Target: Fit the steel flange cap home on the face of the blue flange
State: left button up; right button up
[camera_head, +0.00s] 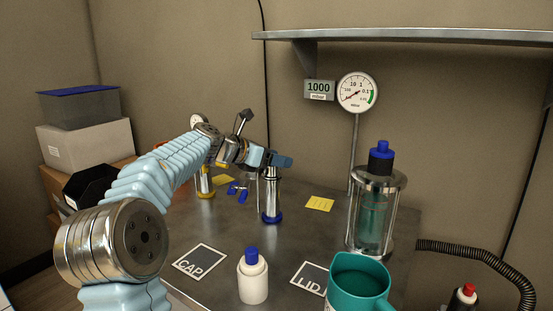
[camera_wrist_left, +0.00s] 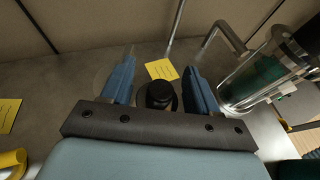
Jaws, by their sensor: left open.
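My left gripper (camera_head: 280,161) is open above the blue-ringed steel post (camera_head: 271,193), with its fingers close to the post's top. I take this post to be the blue flange; its blue ring (camera_head: 271,218) is on the table. In the left wrist view my open fingers (camera_wrist_left: 159,72) stand on either side of a black round knob (camera_wrist_left: 160,94) on a darker round part. The knob looks like the cap's handle, but how the cap sits on the flange face is hidden. The card marked CAP (camera_head: 200,262) is bare. My right gripper is not in view.
A yellow-ringed post (camera_head: 205,183) and a blue clamp-like piece (camera_head: 238,190) stand left of the blue one. A glass vessel (camera_head: 374,218), a teal jug (camera_head: 358,285) and a white bottle (camera_head: 252,277) stand to the right and front. A pressure gauge (camera_head: 357,93) stands behind.

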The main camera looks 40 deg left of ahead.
pick_arm(q)
jog(key=v, duration=1.3)
jog(key=shift+s, duration=0.15)
